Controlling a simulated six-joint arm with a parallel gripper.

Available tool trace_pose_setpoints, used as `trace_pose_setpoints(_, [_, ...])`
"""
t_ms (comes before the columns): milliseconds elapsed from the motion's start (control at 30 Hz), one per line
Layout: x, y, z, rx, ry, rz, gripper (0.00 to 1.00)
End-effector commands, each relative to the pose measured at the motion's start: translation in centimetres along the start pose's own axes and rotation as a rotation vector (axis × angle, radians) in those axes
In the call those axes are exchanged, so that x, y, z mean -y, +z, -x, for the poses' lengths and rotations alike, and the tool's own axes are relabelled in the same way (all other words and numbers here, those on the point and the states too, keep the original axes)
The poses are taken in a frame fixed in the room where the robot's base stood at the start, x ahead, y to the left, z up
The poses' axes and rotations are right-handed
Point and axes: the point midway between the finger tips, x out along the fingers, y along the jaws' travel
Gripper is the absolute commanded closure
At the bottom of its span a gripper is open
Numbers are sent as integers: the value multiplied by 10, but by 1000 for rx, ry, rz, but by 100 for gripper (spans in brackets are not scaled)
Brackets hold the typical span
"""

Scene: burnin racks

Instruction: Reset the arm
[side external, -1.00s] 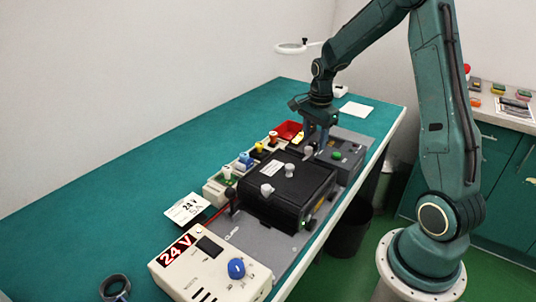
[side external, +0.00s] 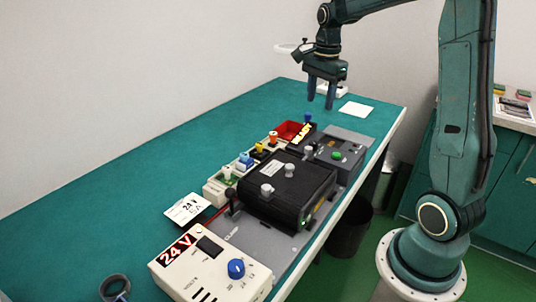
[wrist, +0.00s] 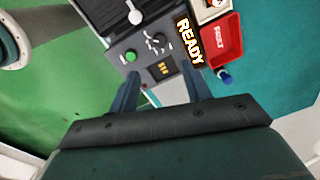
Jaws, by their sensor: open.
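My gripper (side external: 321,102) is open and empty, raised above the far end of the green bench. Its two fingers point down, apart from everything below. In the wrist view my gripper (wrist: 166,97) shows its two spread fingers with a grey control box (wrist: 150,50) beyond them. That box has a green button (wrist: 130,55), a dark knob and a small orange display. A lit READY sign (wrist: 189,41) stands beside it.
A black unit (side external: 290,190) with grey knobs sits mid-bench. A cream 24 V supply (side external: 210,272) stands in front. A red tray (side external: 287,129) and a row of coloured connectors lie behind. The bench's left side is mostly clear.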

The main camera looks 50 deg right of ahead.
Motion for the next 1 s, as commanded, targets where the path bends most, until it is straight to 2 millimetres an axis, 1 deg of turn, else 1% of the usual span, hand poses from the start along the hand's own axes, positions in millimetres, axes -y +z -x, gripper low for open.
trace_pose_setpoints(367, [0,0,2,0,-1,2,52])
trace_pose_setpoints(533, [-4,7,7,-3,-13,43,52])
trace_pose_setpoints(667, [-12,21,16,-9,-34,134,52])
trace_pose_setpoints(767, [-23,36,26,-18,-59,242,52])
trace_pose_setpoints(867, [-37,54,36,-30,-90,372,52])
trace_pose_setpoints(1000, [-61,78,49,-51,-135,571,52])
